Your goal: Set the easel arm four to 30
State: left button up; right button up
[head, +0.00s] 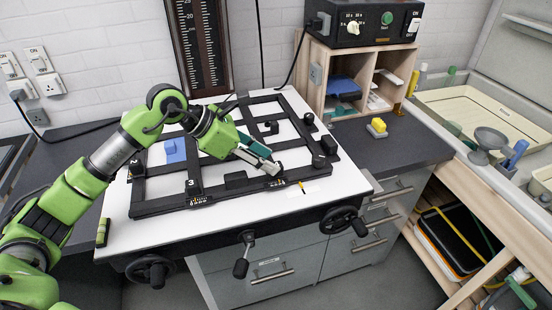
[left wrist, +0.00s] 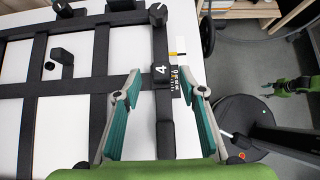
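The black easel (head: 165,208) lies on a white baseboard with several crossing arms. Arm four (left wrist: 157,112) shows in the left wrist view, with a white "4" on it and a small printed scale (left wrist: 180,82) beside it. I cannot read its setting. A round black knob (left wrist: 157,14) stands farther along. My left gripper (head: 274,167) is over the easel's front bar. In the left wrist view its teal fingers (left wrist: 162,84) are apart, one on each side of arm four, with nothing visibly gripped. Part of what seems my right gripper (left wrist: 272,90) shows small at the right.
Hand wheels (head: 338,219) and a crank (head: 243,258) stick out from the table front. A wooden shelf unit with a timer box (head: 365,22) stands behind at right.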

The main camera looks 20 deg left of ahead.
aim_at(277, 164)
pick_arm(q)
jog(key=x, duration=0.3)
jog(key=shift+w+d+f+p, duration=0.1)
jog(key=shift+d+p, duration=0.2)
jog(key=shift+p, duration=0.1)
jog(key=shift+w+d+f, duration=0.1)
jog(key=shift+w+f, duration=0.05)
jog(key=shift+f, duration=0.2)
jog(key=shift+c, duration=0.9)
grip_shut()
jog(key=shift+s+a+f+b, duration=0.2)
jog(key=shift+s+a+b, duration=0.15)
jog(key=shift+a+b, duration=0.4)
jog(key=shift+s+r, duration=0.15)
jog(key=shift+s, duration=0.05)
jog(key=shift+s+a+r, duration=0.1)
jog(key=shift+a+r, duration=0.05)
jog(key=shift+o, duration=0.9)
grip_release()
pick_arm(e)
jog(key=shift+w+a+f, duration=0.25)
jog(key=shift+w+a, duration=0.4)
